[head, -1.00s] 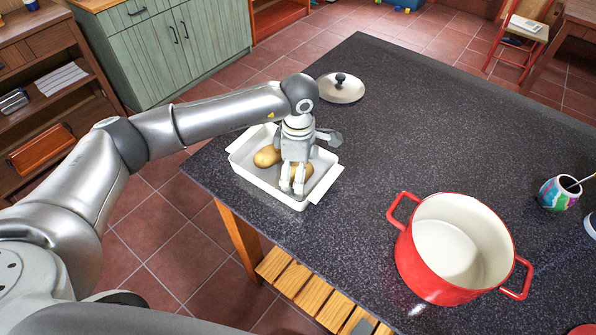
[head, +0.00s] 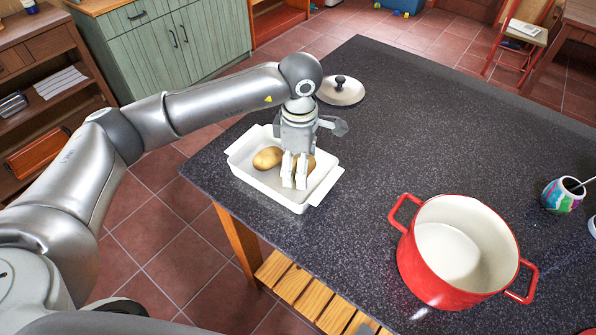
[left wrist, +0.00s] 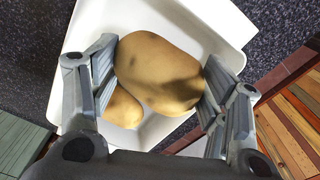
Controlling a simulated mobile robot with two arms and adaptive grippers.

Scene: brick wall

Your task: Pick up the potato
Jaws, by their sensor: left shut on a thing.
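A white rectangular dish (head: 244,172) stands near the left corner of the dark countertop. One tan potato (head: 267,158) lies in its left part; it also shows in the left wrist view (left wrist: 122,108). My left gripper (head: 296,172) is at the dish and shut on a second, larger potato (left wrist: 158,72), with one finger pad on each side of it. In the head view this potato (head: 309,163) is partly hidden behind the fingers. I cannot tell whether it touches the dish floor. My right gripper is not in view.
A red pot (head: 430,270) with two handles stands open and empty at the counter's right front. A white lid (head: 341,92) with a dark knob lies behind the dish. A colourful cup (head: 561,196) is at far right. The counter's middle is clear.

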